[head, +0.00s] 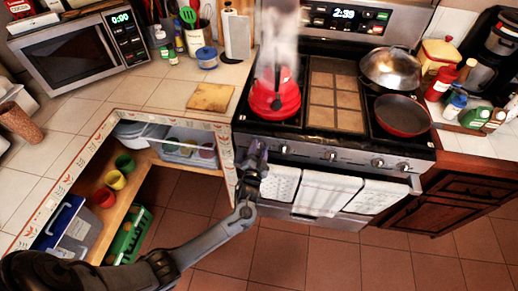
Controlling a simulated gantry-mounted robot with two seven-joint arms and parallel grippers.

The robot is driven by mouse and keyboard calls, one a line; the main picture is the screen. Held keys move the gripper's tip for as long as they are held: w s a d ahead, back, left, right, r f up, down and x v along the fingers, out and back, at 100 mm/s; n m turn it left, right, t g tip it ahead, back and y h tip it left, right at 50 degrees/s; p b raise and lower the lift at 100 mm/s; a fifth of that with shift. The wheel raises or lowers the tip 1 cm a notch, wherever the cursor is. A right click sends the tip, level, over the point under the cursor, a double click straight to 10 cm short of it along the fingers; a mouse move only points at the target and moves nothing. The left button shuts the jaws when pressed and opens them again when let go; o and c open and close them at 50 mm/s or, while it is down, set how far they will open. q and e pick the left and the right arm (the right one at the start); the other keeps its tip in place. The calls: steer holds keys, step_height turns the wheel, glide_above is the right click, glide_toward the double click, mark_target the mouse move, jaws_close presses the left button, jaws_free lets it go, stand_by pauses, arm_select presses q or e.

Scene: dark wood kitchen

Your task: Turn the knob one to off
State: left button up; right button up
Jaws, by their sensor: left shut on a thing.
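The stove (310,143) has a row of knobs along its front panel. My left gripper (253,150) is at the far left end of this row, shut on the leftmost knob, which its fingers mostly hide. The other knobs, such as the second one (284,150), are uncovered to its right. A red kettle (275,97) stands on the left burner above the gripper, with white steam rising from it. My right gripper is not in view.
A pan (402,115) and a lidded pot (391,69) are on the right burners. White towels (328,194) hang on the oven handle just right of my left arm.

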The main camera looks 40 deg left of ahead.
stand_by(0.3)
arm_select(q)
steer(key=o, duration=1.1)
steer(key=shift+c, duration=0.2)
steer(key=p+v, duration=0.2)
steer(key=v, duration=0.8)
steer(key=shift+s+d, duration=0.25)
steer(key=shift+s, duration=0.1)
